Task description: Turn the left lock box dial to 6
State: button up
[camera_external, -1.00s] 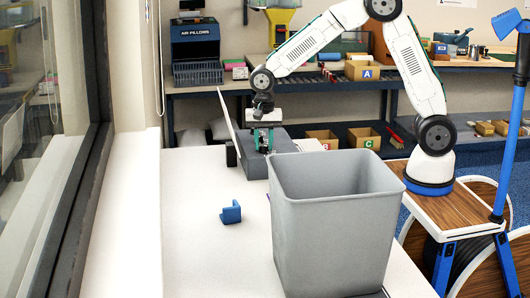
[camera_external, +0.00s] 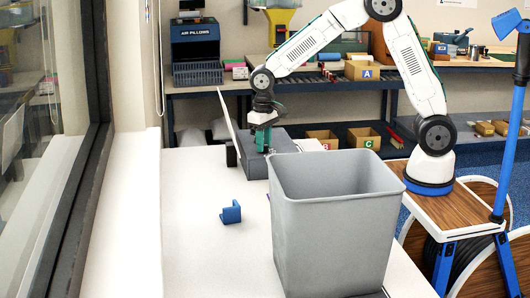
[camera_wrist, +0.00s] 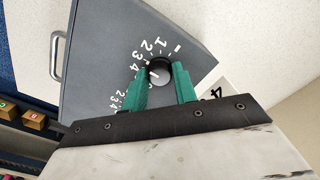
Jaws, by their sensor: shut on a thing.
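The grey lock box (camera_external: 290,137) sits at the far end of the white table. In the wrist view its slanted grey face (camera_wrist: 100,60) carries a round black dial knob (camera_wrist: 160,72) with white numerals 1, 2, 3 and 4 readable around it. A white tick stands near the 1. My gripper (camera_wrist: 162,80) has its green fingers shut on this knob, one on each side. The remaining numerals and the dial's setting are hidden or too small to read. Part of a second ring of numerals (camera_wrist: 122,98) shows beside my finger; its knob is hidden. In the external view my gripper (camera_external: 264,147) is at the box.
A large grey bin (camera_external: 335,230) stands in front of the box on the right. A thin white panel (camera_external: 227,118) stands at the box's left. The table's left part is clear.

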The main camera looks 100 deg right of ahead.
jog(key=n, duration=0.4)
jog(key=shift+n, duration=0.3)
jog(key=n, duration=0.3)
jog(key=shift+n, duration=0.4)
jog(key=n, duration=0.4)
jog(key=shift+n, duration=2)
jog(key=o, duration=1)
jog(key=shift+r, duration=3.95)
